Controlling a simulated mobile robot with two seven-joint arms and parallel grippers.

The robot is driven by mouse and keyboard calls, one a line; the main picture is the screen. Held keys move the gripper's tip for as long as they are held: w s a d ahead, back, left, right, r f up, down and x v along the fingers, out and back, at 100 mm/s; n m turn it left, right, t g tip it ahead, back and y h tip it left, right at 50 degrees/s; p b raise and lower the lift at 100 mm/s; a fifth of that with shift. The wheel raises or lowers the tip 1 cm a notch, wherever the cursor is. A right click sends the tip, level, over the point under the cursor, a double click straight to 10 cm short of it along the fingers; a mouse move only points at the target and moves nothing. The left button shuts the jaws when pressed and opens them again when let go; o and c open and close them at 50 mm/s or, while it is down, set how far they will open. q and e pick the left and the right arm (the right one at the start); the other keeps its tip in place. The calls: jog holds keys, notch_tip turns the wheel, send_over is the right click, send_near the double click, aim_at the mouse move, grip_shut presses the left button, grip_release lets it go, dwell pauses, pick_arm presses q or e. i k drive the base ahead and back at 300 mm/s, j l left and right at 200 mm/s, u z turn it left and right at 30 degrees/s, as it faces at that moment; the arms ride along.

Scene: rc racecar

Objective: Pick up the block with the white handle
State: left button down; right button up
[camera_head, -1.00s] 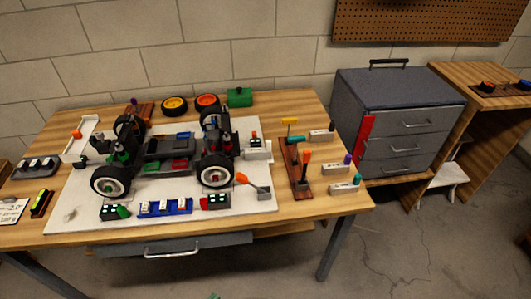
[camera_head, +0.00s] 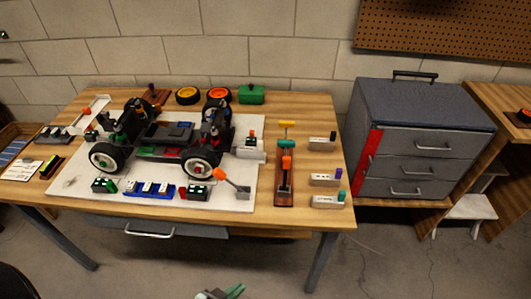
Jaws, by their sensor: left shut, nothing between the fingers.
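I cannot tell which piece is the block with the white handle; no white handle is clear at this size. Small pieces with white tops sit at the front of the white board: a dark green block (camera_head: 104,186), a blue rack (camera_head: 150,189) with several white pieces, and a red and green block (camera_head: 195,193). Several pale blocks with coloured pegs stand at the table's right side, one with a purple peg (camera_head: 324,180) and one with a teal peg (camera_head: 327,200). My left gripper (camera_head: 226,292) shows at the bottom edge, below the table front, shut and empty, partly cut off. My right gripper is not in view.
A model car chassis (camera_head: 163,137) stands on the white board (camera_head: 235,205). A wooden tool rack (camera_head: 284,185), loose wheels (camera_head: 187,95) and a green box (camera_head: 251,94) are on the table. A grey drawer cabinet (camera_head: 415,145) stands to the right. Open floor lies in front.

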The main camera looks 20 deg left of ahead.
aim_at(257, 153)
jog(key=l+u, duration=0.25)
jog(key=u, duration=0.2)
jog(key=l+u, duration=0.25)
jog(key=u, duration=0.15)
jog(key=i, duration=0.05)
